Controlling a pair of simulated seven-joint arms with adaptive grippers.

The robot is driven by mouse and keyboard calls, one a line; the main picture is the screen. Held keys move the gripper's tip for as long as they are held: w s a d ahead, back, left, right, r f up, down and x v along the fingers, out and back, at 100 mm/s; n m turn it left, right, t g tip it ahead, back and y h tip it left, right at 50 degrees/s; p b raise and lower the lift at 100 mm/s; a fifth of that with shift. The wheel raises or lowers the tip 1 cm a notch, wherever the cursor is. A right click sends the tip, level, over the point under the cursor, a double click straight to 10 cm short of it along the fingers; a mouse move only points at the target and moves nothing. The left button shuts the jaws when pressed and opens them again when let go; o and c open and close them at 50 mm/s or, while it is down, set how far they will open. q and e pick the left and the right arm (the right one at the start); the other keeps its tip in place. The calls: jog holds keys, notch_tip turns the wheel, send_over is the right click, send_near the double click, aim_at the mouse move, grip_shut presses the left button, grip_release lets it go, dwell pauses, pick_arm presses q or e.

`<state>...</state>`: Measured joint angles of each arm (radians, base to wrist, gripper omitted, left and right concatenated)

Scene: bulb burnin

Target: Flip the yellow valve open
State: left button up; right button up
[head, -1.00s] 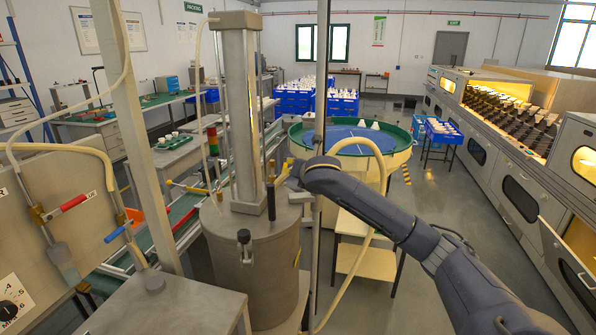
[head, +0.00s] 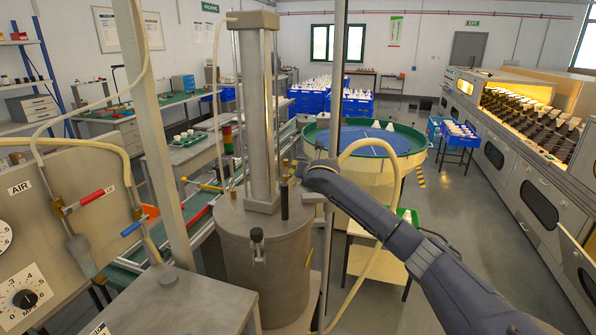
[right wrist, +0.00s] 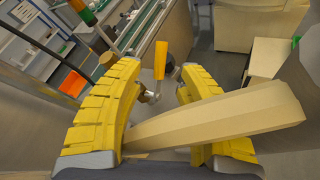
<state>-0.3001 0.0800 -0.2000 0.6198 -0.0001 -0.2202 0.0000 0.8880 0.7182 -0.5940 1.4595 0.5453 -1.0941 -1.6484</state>
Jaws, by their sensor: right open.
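The yellow valve handle (right wrist: 160,60) stands upright in the right wrist view, on a metal fitting (right wrist: 152,96). It lies between the tips of my right gripper (right wrist: 157,75), apart from both ridged yellow fingers. The right gripper is open. In the head view the right gripper (head: 294,172) is beside the grey metal tank's column, mostly hidden behind its own wrist, and the valve cannot be made out clearly there. My left gripper is not in view.
A cream hose (right wrist: 215,115) crosses close in front of the right wrist camera; a cream hose (head: 373,148) also arches over my right forearm. The grey tank (head: 265,255) stands left of the gripper. A panel (head: 65,215) with red and blue levers is at the left.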

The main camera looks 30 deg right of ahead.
jog(key=shift+x, duration=2.7)
jog(key=shift+c, duration=0.5)
grip_shut()
